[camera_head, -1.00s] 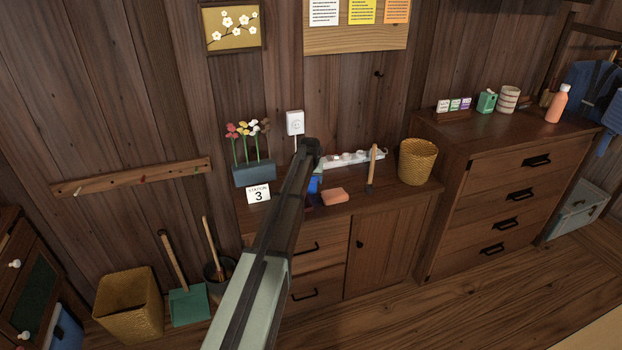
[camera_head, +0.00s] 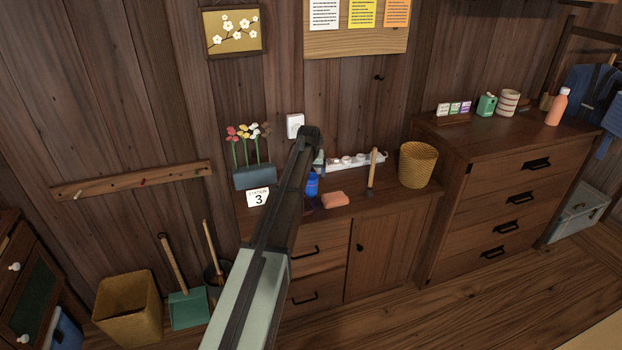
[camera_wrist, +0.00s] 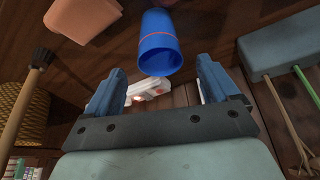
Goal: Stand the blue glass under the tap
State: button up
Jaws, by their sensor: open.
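The blue glass (camera_head: 312,184) stands on the low cabinet, beside my arm in the head view, which partly covers it. In the wrist view the blue glass (camera_wrist: 160,42) has a thin red band, and its open mouth faces my gripper (camera_wrist: 160,68). My gripper is open, with blue fingers spread to either side of the glass's mouth. The glass appears beyond the fingertips, with gaps on both sides and no visible contact. In the head view the fingers are mostly hidden by my arm. I cannot make out a tap in either view.
On the cabinet (camera_head: 390,205) are a salmon-coloured block (camera_head: 335,200), a wooden-handled tool (camera_head: 372,172), a white power strip (camera_head: 358,162), a woven basket (camera_head: 418,165) and a flower planter (camera_head: 254,177). The block lies close to the glass. Some bare top shows near the front right.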

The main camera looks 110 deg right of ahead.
jog(key=shift+v, duration=2.45)
jog(key=g+h, duration=0.3)
jog(key=h, duration=0.6)
send_near(312, 175)
jog(key=shift+w+d+f+g, duration=0.15)
jog(key=shift+d+f, duration=0.15)
jog(key=shift+d, duration=0.3)
jog(key=shift+d+f+g, duration=0.15)
jog(key=shift+d+f, duration=0.15)
jog(key=shift+d, duration=0.25)
jog(key=shift+s+x, duration=0.15)
jog(key=shift+x, duration=1.15)
jog(key=shift+s+x, duration=0.1)
jog(key=shift+x, duration=1.2)
jog(key=shift+a+r, duration=0.1)
